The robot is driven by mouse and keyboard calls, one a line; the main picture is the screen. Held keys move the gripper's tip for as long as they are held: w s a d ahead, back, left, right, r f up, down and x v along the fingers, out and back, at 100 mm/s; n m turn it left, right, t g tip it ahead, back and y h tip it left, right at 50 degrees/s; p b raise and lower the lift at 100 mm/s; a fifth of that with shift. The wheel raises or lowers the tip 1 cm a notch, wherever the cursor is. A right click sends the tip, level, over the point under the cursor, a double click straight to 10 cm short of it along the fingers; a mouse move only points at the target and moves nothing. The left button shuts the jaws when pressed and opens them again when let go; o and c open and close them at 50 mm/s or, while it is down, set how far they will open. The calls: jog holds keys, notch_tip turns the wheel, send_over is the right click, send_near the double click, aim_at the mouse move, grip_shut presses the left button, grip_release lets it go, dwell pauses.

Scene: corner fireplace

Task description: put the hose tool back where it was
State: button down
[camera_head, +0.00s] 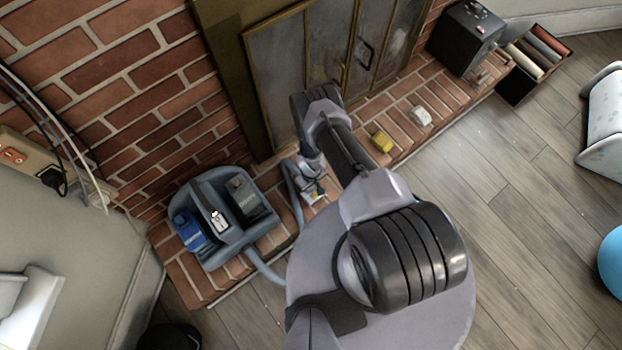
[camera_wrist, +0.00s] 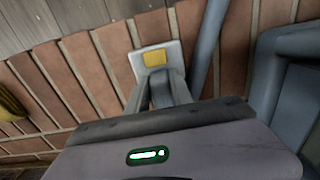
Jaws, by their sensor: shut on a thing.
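The hose tool has a pale grey head with a yellow patch (camera_wrist: 155,58). In the wrist view it shows just beyond my gripper (camera_wrist: 160,88), whose jaws are shut on its blue-grey part. In the head view my gripper (camera_head: 312,186) is low over the brick hearth, and part of the tool (camera_head: 316,198) shows below it; my arm hides some of it. The blue-grey cleaning machine (camera_head: 212,262) stands to the left. Its hose (camera_head: 292,188) rises beside my gripper. The hose also shows in the wrist view (camera_wrist: 208,45), right of the tool, apart from the tool head.
The machine holds a blue bottle (camera_head: 188,230) and a dark container (camera_head: 243,196). The glass fireplace doors (camera_head: 300,75) stand close behind my arm.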

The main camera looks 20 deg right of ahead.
jog(key=c, duration=1.1)
grip_release()
jog(key=w+r+m+t+p, duration=0.15)
jog(key=w+r, duration=0.35)
jog(key=r, duration=1.1)
jog(key=w+r+m+p, duration=0.1)
jog(key=w+r+p, duration=0.25)
jog(key=r, duration=1.15)
jog(key=w+r+m+t+p, duration=0.15)
jog(key=w+r, duration=0.35)
jog(key=r, duration=1.1)
jog(key=s+a+r+m, duration=0.1)
jog(key=s+r, duration=0.2)
jog(key=r, duration=0.6)
jog(key=s+r, duration=0.2)
jog(key=r, duration=0.8)
jog(key=s+a+r+m+t, duration=0.1)
jog(key=s+r, duration=0.3)
jog(key=s, duration=0.3)
jog(key=s+a+r+m+t+y, duration=0.1)
jog(key=s+r, duration=0.3)
jog(key=s, duration=0.3)
jog(key=s+a+r+m+y, duration=0.1)
jog(key=s+r, duration=0.4)
jog(key=s, duration=0.2)
jog(key=shift+s+t, duration=0.15)
jog(key=shift+t, duration=0.25)
